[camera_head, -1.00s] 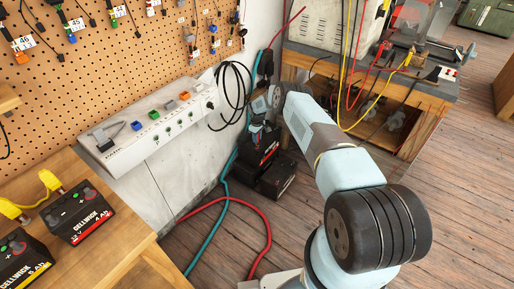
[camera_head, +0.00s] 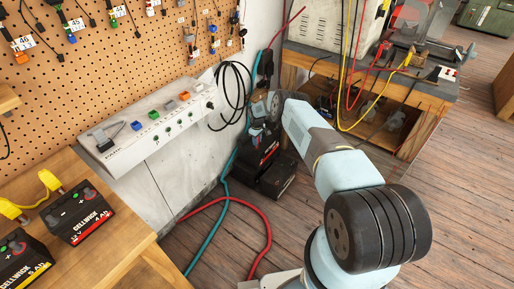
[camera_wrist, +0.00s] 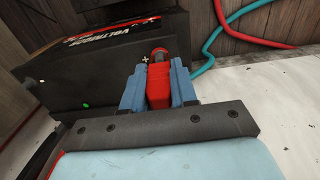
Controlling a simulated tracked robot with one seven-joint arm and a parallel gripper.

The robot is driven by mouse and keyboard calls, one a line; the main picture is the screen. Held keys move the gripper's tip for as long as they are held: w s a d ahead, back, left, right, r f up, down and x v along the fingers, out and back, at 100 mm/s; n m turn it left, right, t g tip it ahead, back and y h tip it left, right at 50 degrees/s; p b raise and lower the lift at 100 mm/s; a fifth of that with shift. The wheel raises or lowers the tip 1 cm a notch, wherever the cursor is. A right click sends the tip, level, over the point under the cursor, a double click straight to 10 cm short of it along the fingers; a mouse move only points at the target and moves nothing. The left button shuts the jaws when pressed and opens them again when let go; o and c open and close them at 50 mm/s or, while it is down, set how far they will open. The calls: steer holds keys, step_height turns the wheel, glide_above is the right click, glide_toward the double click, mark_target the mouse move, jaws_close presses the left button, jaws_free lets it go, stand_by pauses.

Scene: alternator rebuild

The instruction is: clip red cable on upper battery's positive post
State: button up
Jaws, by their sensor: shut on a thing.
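Two dark batteries stand stacked on the floor beside the white wall. The upper battery (camera_head: 258,152) has a red stripe and also fills the upper left of the wrist view (camera_wrist: 90,60). My gripper (camera_wrist: 158,86) is shut on a red clip (camera_wrist: 158,88), with a blue-grey finger on each side. The clip's far end is at a round reddish-dark post (camera_wrist: 158,55) next to a plus mark on the battery. I cannot tell whether the clip grips the post. In the head view my gripper (camera_head: 258,127) is small and partly hidden above the upper battery.
The lower battery (camera_head: 277,180) sticks out in front. Red (camera_head: 265,228) and teal (camera_head: 222,200) cables loop over the floor. A wooden bench (camera_head: 125,235) with two batteries is at the left. A workbench (camera_head: 425,95) with hanging leads stands behind right.

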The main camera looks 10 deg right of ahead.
steer(key=o, duration=0.8)
steer(key=shift+o, duration=0.2)
steer(key=shift+r, duration=4.3)
